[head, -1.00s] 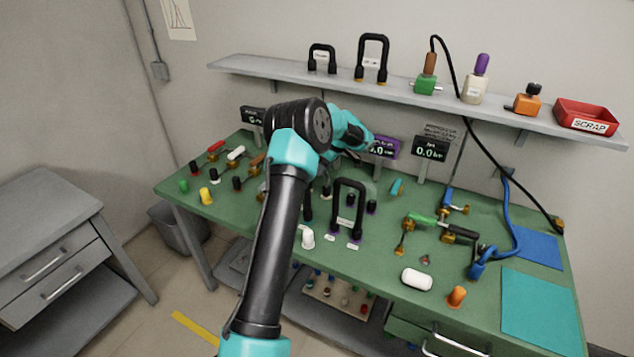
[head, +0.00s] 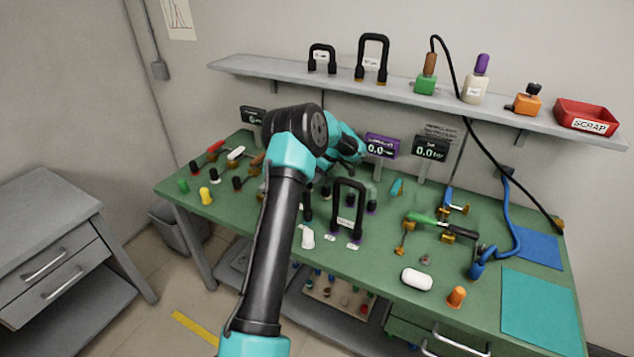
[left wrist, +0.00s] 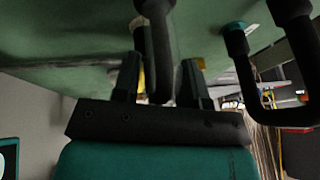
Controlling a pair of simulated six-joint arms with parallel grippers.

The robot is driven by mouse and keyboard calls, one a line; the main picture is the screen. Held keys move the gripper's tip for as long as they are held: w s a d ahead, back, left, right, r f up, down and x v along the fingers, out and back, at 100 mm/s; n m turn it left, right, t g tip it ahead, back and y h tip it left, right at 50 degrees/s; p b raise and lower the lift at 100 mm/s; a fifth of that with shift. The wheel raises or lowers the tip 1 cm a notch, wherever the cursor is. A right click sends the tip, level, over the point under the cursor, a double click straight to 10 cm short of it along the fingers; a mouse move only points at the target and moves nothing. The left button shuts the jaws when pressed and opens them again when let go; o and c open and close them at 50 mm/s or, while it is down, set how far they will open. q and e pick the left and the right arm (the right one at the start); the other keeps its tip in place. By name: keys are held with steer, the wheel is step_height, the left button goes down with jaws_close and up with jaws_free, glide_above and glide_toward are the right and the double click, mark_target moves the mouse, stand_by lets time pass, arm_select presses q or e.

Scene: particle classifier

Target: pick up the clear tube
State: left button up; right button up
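A faint, see-through upright shape (head: 373,187) stands on the green bench just right of the black U-shaped handle (head: 338,202); I cannot be sure it is the clear tube. My left gripper is over the middle of the bench, its fingertips mostly hidden behind my arm in the head view. In the left wrist view my left gripper (left wrist: 160,78) has its two dark fingers apart. A dark grey-green rod (left wrist: 158,45) shows between them, with gaps at both sides. I cannot tell what the rod is. My right gripper is out of view.
Valves and small fittings crowd the bench. A purple display (head: 381,146) and a black display (head: 431,148) stand behind. A white capsule (head: 417,279) and orange piece (head: 456,296) lie front right. A shelf (head: 300,78) with a red scrap tray (head: 587,115) runs above.

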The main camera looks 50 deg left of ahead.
arm_select(q)
jaws_close()
steer(key=shift+r, duration=0.15)
steer(key=shift+r, duration=0.6)
step_height(320, 180, up, 2)
steer(key=shift+r, duration=0.2)
steer(key=w+d, duration=1.2)
steer(key=shift+w+d+f, duration=0.2)
steer(key=shift+w+d, duration=0.15)
steer(key=shift+w, duration=0.05)
